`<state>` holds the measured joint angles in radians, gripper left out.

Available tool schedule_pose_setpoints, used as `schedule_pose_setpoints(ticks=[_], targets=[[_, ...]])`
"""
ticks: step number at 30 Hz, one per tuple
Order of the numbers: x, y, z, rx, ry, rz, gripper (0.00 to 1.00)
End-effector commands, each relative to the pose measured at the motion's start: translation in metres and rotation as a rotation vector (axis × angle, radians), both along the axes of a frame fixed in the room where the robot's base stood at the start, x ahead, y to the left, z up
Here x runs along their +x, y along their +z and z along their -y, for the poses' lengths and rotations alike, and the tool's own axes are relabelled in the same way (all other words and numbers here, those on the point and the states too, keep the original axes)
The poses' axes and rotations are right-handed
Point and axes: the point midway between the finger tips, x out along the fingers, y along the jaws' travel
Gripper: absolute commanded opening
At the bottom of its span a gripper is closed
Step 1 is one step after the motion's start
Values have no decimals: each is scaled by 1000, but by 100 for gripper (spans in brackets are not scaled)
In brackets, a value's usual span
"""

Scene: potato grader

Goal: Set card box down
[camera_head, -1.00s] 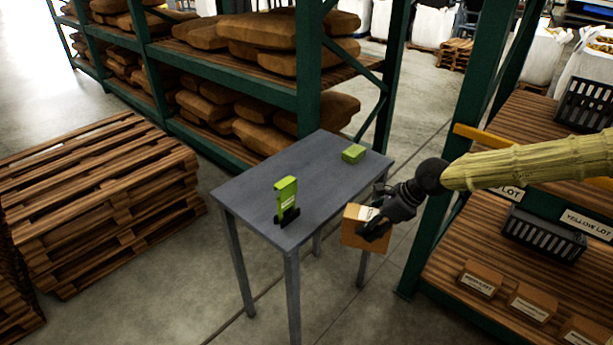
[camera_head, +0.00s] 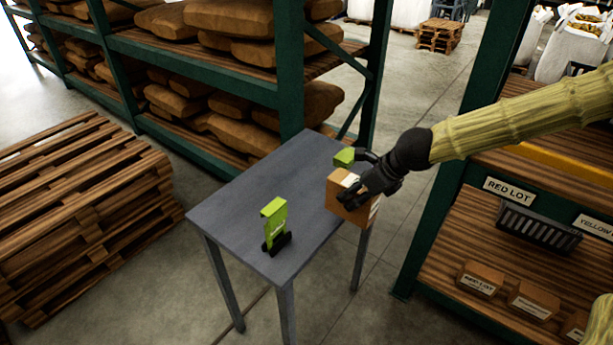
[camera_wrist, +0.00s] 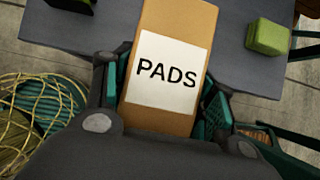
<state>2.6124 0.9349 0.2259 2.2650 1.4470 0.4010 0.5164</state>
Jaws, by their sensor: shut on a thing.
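The card box (camera_head: 341,204) is brown cardboard with a white label. In the wrist view the card box (camera_wrist: 172,55) reads "PADS" and sits between the fingers. My gripper (camera_head: 352,190) is shut on it and holds it at the right edge of the grey table (camera_head: 240,200). In the wrist view my gripper (camera_wrist: 165,100) has a finger pad on each side of the box, and the table top (camera_wrist: 115,30) shows beyond. Whether the box touches the table cannot be told.
A green block (camera_head: 344,157) lies at the table's far end, close to my gripper. A green and black upright device (camera_head: 274,225) stands near the front. The middle of the table is clear. A shelf with labelled boxes (camera_head: 480,278) stands at right, wooden pallets (camera_head: 80,210) at left.

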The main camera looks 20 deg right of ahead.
Motion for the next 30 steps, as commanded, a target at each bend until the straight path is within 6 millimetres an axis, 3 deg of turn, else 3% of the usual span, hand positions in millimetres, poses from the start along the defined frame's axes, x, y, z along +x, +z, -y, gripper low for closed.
schedule_pose_setpoints(ticks=[7, 21, 30], targets=[[43, -8, -23, -3, 18, -10, 24], [114, -16, -45, -2, 14, -11, 24], [140, -20, -53, -1, 13, -10, 24]])
